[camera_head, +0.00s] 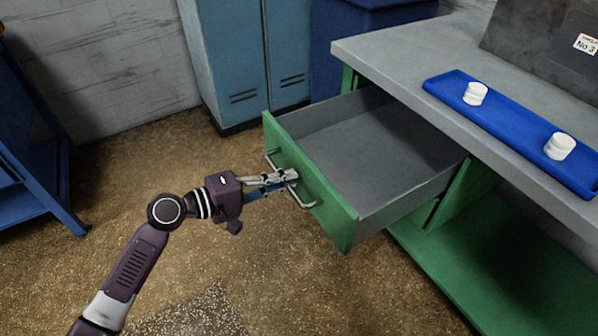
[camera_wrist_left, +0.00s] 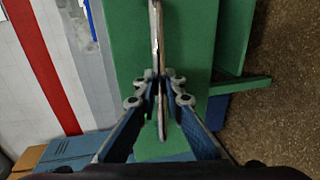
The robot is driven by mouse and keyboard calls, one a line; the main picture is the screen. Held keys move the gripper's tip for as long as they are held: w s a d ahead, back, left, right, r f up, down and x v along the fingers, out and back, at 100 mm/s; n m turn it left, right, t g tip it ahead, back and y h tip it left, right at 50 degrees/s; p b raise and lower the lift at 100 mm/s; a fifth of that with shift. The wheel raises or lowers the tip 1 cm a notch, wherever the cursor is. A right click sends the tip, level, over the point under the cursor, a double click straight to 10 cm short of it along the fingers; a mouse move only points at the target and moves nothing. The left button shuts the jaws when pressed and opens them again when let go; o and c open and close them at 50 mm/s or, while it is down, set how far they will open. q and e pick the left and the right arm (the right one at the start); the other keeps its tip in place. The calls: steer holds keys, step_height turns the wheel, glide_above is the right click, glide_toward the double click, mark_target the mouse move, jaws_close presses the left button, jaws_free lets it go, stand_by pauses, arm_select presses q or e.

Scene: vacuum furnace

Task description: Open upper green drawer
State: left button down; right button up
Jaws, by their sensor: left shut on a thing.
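The upper green drawer (camera_head: 312,187) is pulled well out from under the grey worktop in the head view. Its grey inside (camera_head: 375,150) looks empty. My left gripper (camera_head: 291,178) is at the drawer's front and shut on its metal bar handle (camera_head: 305,198). In the left wrist view, the fingers of my left gripper (camera_wrist_left: 159,92) close around the handle (camera_wrist_left: 156,35), with the green drawer front (camera_wrist_left: 188,35) behind it. My right gripper is in neither view.
A blue tray (camera_head: 515,128) with white round pieces (camera_head: 475,93) lies on the grey worktop (camera_head: 385,50). Blue lockers (camera_head: 235,60) stand at the back. A blue rack (camera_head: 40,165) stands at the left. The floor (camera_head: 130,190) around my left arm is clear.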

arm_select(q)
steer(key=shift+s+a, duration=0.3)
steer(key=shift+a, duration=0.05)
steer(key=c, duration=2)
jaws_free()
steer(key=v, duration=1.2)
